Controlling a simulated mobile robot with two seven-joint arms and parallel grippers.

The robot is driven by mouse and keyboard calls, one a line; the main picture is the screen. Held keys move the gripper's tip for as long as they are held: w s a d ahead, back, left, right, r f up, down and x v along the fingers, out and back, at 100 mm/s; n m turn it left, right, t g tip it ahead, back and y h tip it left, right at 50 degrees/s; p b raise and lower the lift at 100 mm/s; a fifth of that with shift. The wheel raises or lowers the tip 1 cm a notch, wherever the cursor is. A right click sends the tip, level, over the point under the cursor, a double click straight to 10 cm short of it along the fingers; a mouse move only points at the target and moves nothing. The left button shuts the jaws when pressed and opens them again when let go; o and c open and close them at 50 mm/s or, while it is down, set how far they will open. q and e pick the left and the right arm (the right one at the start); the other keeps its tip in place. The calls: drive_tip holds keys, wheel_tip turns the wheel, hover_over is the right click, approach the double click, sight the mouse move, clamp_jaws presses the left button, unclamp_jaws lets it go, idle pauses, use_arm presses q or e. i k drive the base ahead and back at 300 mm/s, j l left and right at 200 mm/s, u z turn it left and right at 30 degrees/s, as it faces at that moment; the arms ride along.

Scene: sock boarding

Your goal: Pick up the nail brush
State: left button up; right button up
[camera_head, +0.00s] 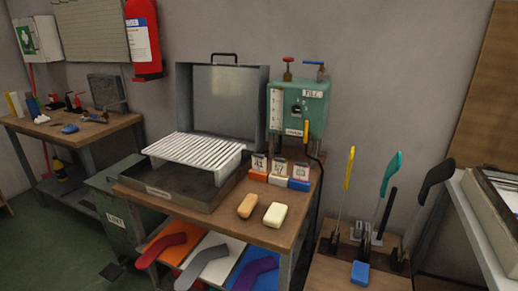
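A small orange-brown rounded block (247,205), which looks like the nail brush, lies on the front of the wooden table (228,222). Its bristles cannot be made out, so I am not certain of it. A cream block (275,215), like a bar of soap, lies just right of it with a small gap. Neither of my grippers shows in this view.
A dark tray (180,188) with a white slatted rack (195,150) stands left of the block. Labelled coloured boxes (278,180) and a green filling machine (298,108) stand behind. Socks (208,265) hang below the front edge. Upright tools (388,175) stand right.

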sight(248, 204)
drive_tip(key=i+j, duration=0.2)
drive_tip(key=j, duration=0.15)
drive_tip(key=i+j, duration=0.45)
drive_tip(key=j, duration=0.2)
